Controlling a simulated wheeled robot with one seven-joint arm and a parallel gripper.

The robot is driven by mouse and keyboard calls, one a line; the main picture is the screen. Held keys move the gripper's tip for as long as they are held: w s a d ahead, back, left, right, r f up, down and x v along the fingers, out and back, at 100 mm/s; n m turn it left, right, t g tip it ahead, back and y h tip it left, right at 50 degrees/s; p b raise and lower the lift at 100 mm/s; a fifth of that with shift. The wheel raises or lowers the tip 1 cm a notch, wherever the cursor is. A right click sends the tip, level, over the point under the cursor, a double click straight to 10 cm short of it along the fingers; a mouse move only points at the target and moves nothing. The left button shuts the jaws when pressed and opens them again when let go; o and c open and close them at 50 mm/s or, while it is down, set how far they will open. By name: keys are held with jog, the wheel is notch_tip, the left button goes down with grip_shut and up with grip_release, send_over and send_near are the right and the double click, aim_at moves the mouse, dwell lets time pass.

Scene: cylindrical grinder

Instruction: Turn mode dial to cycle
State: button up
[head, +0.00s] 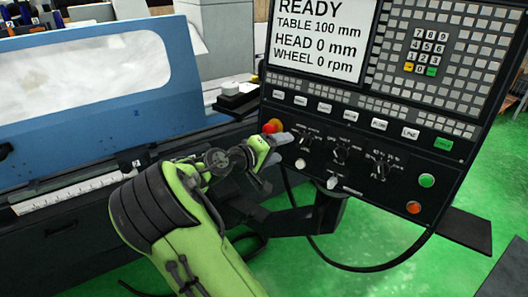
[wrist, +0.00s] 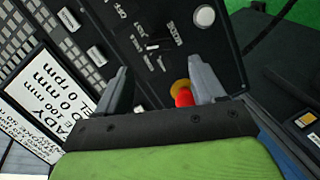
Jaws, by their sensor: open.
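The control panel (head: 350,125) carries a row of black rotary dials: a left one (head: 305,136), a middle one (head: 342,151) and a right one (head: 382,166). My gripper (head: 275,146) is at the panel's lower left, left of the dials. In the wrist view my gripper (wrist: 160,84) is open with nothing held between its fingers. A red emergency-stop button (wrist: 182,94) with a yellow collar shows beside the right finger; part of it is hidden.
A white knob (head: 300,163) and a white-tipped lever (head: 333,182) sit below the dials. Green (head: 427,180) and orange-red (head: 413,207) buttons are at the lower right. The screen (head: 318,36) reads READY. A blue machine cover (head: 95,125) stands left.

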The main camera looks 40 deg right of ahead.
jog(key=v, duration=0.7)
jog(key=shift+a, duration=0.1)
